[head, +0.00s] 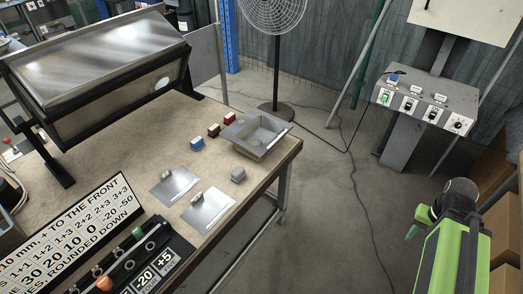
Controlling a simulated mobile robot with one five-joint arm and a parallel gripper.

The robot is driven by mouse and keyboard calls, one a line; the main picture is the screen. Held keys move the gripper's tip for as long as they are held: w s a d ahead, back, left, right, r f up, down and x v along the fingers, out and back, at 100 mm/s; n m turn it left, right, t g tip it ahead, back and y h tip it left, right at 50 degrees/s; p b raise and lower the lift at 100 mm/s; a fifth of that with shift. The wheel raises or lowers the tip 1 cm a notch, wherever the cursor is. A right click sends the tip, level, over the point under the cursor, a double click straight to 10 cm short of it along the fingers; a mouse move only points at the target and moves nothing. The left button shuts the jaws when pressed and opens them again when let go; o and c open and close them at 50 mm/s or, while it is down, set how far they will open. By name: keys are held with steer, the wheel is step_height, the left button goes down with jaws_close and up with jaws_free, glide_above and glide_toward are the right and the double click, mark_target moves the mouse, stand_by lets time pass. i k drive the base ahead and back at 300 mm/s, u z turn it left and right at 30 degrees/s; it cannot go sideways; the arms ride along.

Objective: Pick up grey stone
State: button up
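A small grey block-like stone (238,175) lies on the tan table, near its right edge, between a square metal sink tray and a flat metal plate. My arm, green and black, stands at the lower right, well away from the table. The end of my arm (413,222) shows small green and dark parts there. I cannot tell whether my gripper is open or shut, and I see nothing held in it.
The metal sink tray (246,144) stands at the table corner. A control box (428,105), fan (274,14) and floor cable surround open floor.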

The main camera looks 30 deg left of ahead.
mark_target(240, 173)
steer(key=i, duration=1.45)
steer(key=z, duration=0.25)
steer(key=k, duration=0.15)
steer(key=u, duration=4.2)
steer(key=k, duration=0.15)
steer(key=u, duration=0.5)
steer(key=i, duration=0.5)
steer(key=u, duration=0.25)
steer(key=k, duration=0.55)
steer(key=z, duration=0.2)
steer(key=i, duration=0.55)
steer(key=u, duration=0.1)
